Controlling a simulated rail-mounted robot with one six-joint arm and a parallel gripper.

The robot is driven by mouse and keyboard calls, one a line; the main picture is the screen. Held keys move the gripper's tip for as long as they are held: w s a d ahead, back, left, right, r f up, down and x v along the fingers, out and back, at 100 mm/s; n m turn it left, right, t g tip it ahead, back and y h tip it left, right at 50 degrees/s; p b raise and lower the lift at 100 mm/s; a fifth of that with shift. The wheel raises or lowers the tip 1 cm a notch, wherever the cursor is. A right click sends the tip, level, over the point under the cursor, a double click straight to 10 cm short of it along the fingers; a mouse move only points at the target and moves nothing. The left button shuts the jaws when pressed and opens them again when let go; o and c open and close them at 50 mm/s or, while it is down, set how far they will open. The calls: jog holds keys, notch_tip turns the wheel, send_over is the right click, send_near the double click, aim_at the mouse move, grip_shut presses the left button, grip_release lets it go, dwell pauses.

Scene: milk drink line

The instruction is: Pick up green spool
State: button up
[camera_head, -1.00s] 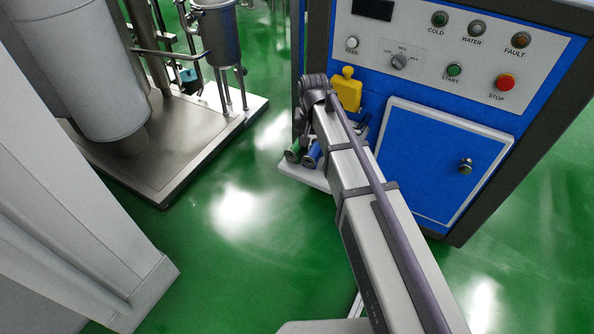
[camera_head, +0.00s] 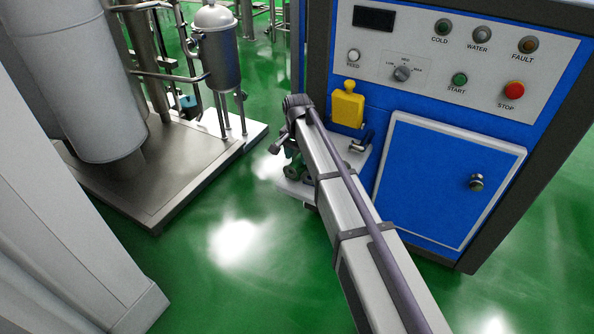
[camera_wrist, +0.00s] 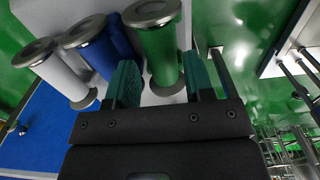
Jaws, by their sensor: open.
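The green spool (camera_wrist: 161,52), with grey metal end flanges, stands between the two teal fingers of my gripper (camera_wrist: 161,84) in the wrist view. My gripper is open, with one finger on each side of the spool. I cannot tell whether either finger touches it. A blue spool (camera_wrist: 105,52) stands just left of the left finger. A white spool (camera_wrist: 58,68) is farther left. In the head view my arm covers most of the spool area, and the spools cannot be told apart there.
The spools are by a pale shelf (camera_head: 292,188) on the blue machine (camera_head: 445,185). A yellow container (camera_head: 348,105) and a dark tap-like fitting (camera_head: 361,142) are close to my arm. A steel tank (camera_head: 216,50) on a metal platform (camera_head: 165,190) stands left, with green floor between.

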aim_at(297, 159)
notch_tip(297, 159, down, 4)
jog(key=b, duration=0.3)
jog(key=shift+f, duration=0.2)
jog(key=shift+r, duration=0.2)
grip_shut()
